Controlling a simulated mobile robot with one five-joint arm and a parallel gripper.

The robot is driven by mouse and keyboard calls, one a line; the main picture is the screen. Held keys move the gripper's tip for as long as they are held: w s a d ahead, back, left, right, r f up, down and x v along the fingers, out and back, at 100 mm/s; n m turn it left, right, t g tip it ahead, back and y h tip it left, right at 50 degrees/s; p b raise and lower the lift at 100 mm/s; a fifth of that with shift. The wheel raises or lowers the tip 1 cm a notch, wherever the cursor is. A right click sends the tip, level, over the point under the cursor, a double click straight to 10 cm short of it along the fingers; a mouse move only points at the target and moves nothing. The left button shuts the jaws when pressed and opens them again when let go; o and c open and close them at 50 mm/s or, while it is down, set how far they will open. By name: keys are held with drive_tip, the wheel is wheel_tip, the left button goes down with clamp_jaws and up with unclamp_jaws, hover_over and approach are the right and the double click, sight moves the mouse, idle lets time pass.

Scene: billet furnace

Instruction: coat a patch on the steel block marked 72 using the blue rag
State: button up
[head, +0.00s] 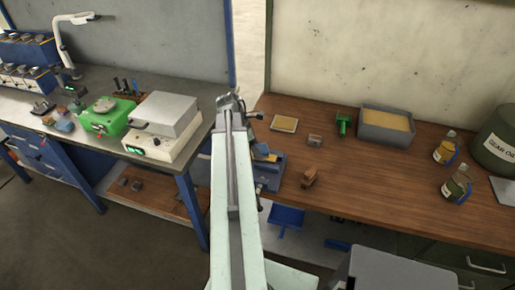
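My arm reaches forward up the middle of the head view, and my gripper (234,103) is at its far end, above the gap between the two benches. It is small and I cannot tell whether its fingers are open or shut. A small grey metal block (315,140) lies on the wooden bench; no number can be read on it.
A white furnace-like box (165,125) and a green device (104,117) stand on the left bench.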

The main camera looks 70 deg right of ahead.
drive_tip(key=shift+s+r+p, duration=0.1)
drive_tip(key=shift+r+p, duration=2.05)
drive_tip(key=shift+r, duration=0.5)
drive_tip(key=shift+r, duration=0.1)
wheel_tip(320, 180, up, 3)
drive_tip(key=p, duration=0.3)
